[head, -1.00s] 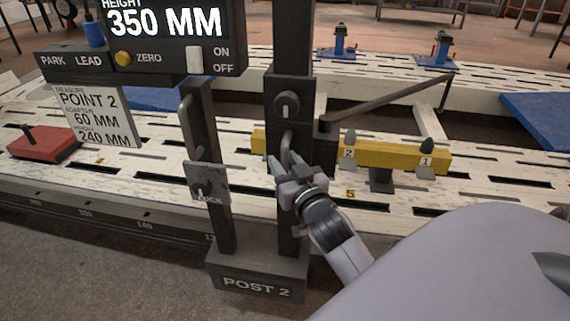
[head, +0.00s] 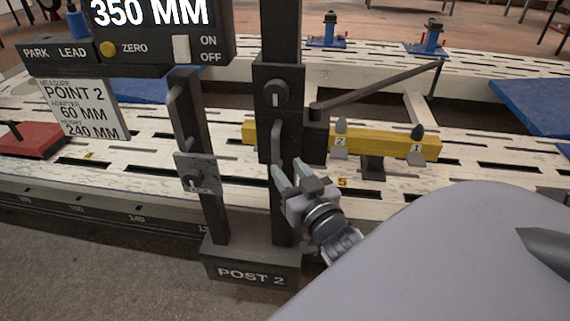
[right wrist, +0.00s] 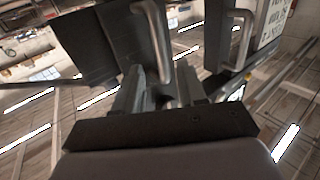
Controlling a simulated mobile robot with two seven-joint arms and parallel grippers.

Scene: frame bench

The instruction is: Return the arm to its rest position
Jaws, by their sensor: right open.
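My right gripper (head: 287,169) is open and empty in front of the dark upright post, at the lower end of the carriage's bent handle (head: 276,142). In the right wrist view its two fingers (right wrist: 157,88) point up towards that handle (right wrist: 155,45), whose lower end shows between them. I cannot tell the exact gap between fingers and handle. The carriage (head: 277,85) on the post has a knob, and a dark arm extends right from it. My left gripper is not in view.
The POST 2 base (head: 250,268) stands on the floor. A lock plate (head: 196,175) and second handle (head: 175,103) are left of the post. A display box (head: 140,55) reads 350 MM. A yellow bar (head: 385,142) lies behind on the white slotted bench (head: 480,135). Grey floor lies at front left.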

